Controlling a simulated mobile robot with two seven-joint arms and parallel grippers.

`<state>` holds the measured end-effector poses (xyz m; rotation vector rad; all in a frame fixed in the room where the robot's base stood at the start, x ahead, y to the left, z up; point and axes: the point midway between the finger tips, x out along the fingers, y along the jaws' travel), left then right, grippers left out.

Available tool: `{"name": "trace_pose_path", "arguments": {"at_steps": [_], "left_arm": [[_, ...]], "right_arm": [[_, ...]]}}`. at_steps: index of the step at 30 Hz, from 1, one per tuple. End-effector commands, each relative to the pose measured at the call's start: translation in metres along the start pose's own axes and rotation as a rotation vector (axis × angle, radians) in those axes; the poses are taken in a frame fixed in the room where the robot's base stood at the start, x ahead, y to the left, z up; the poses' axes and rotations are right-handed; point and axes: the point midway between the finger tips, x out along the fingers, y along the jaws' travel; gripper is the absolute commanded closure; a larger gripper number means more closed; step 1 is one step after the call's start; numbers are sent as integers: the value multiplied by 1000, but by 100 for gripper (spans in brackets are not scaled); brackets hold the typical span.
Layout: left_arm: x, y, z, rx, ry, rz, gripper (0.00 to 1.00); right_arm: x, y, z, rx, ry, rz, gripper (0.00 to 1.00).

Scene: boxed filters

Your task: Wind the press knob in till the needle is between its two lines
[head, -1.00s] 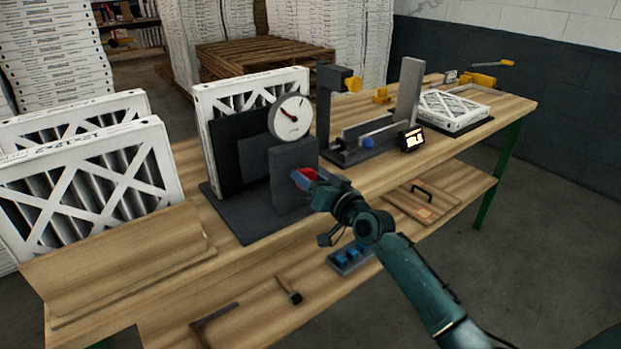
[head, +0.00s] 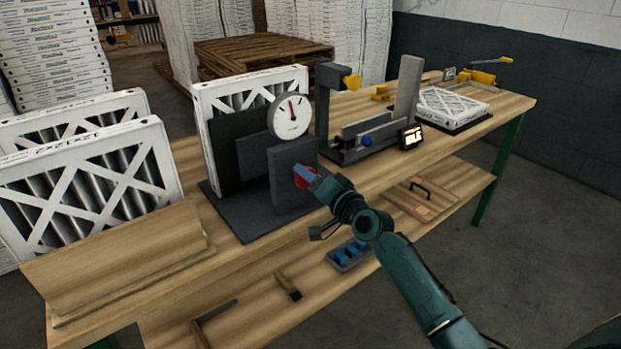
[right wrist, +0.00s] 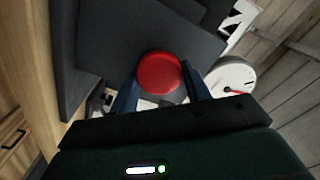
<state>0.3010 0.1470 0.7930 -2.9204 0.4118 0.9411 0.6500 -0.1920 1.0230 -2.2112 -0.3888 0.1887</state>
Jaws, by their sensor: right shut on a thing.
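The red press knob (head: 301,182) sits on the front of the dark grey press block (head: 292,160). My right gripper (head: 309,175) is shut on it. In the right wrist view the round red knob (right wrist: 160,73) shows between my blue fingers (right wrist: 160,92). The white dial (head: 290,116) stands above and behind the block, and its red needle points nearly straight up in the head view. The dial also shows in the right wrist view (right wrist: 232,77), partly cut off by my gripper. Its two lines are too small to tell apart from the needle. My left gripper is out of view.
A white pleated filter (head: 245,85) stands behind the press's dark plate. More filters (head: 90,190) stand at the left. A fixture with a yellow knob (head: 352,82) and a small display (head: 411,137) is to the right. The lower shelf holds a blue tray (head: 349,255).

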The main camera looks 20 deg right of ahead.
Motion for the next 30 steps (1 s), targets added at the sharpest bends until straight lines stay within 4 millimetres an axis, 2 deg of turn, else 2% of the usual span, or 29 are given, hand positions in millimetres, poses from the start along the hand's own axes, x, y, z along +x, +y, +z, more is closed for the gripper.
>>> {"name": "trace_pose_path", "arguments": {"at_steps": [7, 8, 15, 24, 26, 30], "left_arm": [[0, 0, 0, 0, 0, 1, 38], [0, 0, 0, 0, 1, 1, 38], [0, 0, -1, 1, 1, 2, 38], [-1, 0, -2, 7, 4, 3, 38], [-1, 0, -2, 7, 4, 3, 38], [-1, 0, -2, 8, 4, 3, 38]], "right_arm": [[0, 0, 0, 0, 1, 0, 76], [0, 0, 0, 0, 1, 0, 51], [0, 0, 0, -1, 0, 0, 32], [-3, 0, 0, -1, 0, 0, 32], [-8, 1, 0, -1, 0, 1, 32], [-30, 1, 1, -3, -2, 2, 32]]}}
